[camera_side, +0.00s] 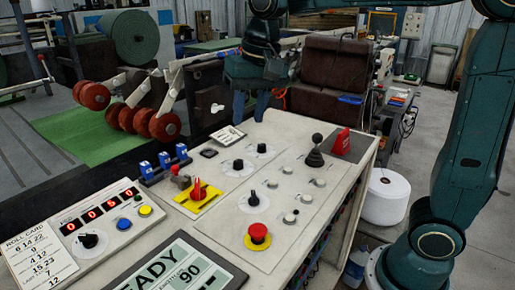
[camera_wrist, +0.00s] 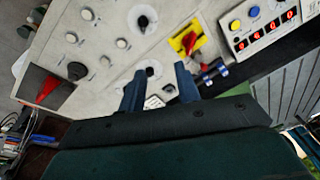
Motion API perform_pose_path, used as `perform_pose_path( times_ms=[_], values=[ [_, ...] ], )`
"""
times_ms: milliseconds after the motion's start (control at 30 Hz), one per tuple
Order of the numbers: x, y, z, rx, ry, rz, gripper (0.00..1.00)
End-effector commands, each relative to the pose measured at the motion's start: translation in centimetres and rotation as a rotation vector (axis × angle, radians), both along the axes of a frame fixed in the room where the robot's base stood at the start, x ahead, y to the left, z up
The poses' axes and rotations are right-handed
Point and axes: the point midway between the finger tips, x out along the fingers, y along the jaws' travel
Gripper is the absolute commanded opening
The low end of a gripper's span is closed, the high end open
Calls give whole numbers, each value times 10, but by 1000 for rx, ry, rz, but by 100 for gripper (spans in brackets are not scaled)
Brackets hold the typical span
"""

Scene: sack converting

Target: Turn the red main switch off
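A red rotary switch (camera_side: 197,190) sits on a yellow plate (camera_side: 203,200) on the light control panel, left of its middle. It shows at the upper right in the wrist view (camera_wrist: 190,41); any position marks are too small to read. My gripper (camera_side: 250,106) is above the panel's far edge, beyond the switch and apart from it. In the wrist view my gripper's (camera_wrist: 160,84) two blue fingers are spread with nothing held, and a black knob (camera_wrist: 151,72) shows between them, on the panel below.
A red emergency button (camera_side: 258,233), black joystick (camera_side: 315,154) and another red handle (camera_side: 342,141) on a dark plate stand on the panel. Blue blocks (camera_side: 165,160) and a small card (camera_side: 228,135) are near the switch. A red-digit display (camera_side: 98,209) lies left.

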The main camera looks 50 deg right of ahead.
Motion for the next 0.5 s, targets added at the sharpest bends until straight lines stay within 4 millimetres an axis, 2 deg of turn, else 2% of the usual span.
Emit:
perform_pose_path(
  times_ms=[33, 200, 500],
  values=[
    [12, 4, -3, 3, 17, -19, 33],
    [47, 17, -13, 13, 71, -100, 33],
    [102, 40, -43, 15, 157, -239, 33]
  ],
)
